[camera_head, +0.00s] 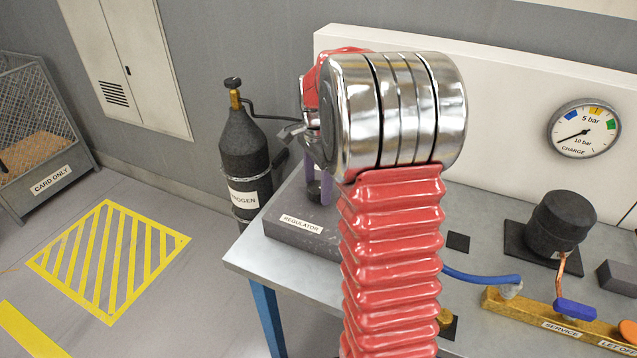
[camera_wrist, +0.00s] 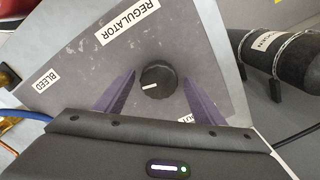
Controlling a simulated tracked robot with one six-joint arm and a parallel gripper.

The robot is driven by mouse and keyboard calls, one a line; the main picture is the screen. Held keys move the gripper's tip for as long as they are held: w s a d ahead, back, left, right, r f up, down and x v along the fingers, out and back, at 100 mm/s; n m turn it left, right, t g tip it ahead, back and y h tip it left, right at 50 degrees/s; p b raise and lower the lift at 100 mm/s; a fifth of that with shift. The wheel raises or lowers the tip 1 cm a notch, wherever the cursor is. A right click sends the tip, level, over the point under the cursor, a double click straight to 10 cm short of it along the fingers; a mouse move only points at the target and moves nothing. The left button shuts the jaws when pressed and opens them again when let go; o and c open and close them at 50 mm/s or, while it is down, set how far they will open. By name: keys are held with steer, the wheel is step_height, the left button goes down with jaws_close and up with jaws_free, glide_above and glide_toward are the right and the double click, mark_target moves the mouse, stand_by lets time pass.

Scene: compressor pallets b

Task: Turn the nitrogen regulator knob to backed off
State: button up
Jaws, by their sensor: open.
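The regulator knob (camera_wrist: 160,82) is round, black and ribbed, with a white pointer line toward the left in the wrist view. It sits on a grey panel (camera_wrist: 75,85) labelled REGULATOR and BLEED; another label is partly hidden by my gripper. My gripper (camera_wrist: 160,75) is open, its purple fingers on either side of the knob with a visible gap to each. In the head view the grey regulator block (camera_head: 287,238) stands at the bench's left end.
A black nitrogen cylinder (camera_head: 245,150) stands left of the bench. Right of my arm are a charge gauge (camera_head: 584,128), a black compressor (camera_head: 560,222), a blue hose (camera_head: 480,277) and a brass manifold (camera_head: 530,309). The floor by the yellow hatching (camera_head: 110,255) is clear.

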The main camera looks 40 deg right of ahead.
steer(key=shift+c, duration=0.7)
steer(key=shift+d, duration=0.1)
steer(key=c, duration=0.9)
steer(key=shift+w+r+n, duration=0.1)
steer(key=shift+n, duration=0.2)
steer(key=n, duration=1.4)
steer(key=shift+w+r+n, duration=0.1)
steer(key=shift+n, duration=0.3)
steer(key=n, duration=0.5)
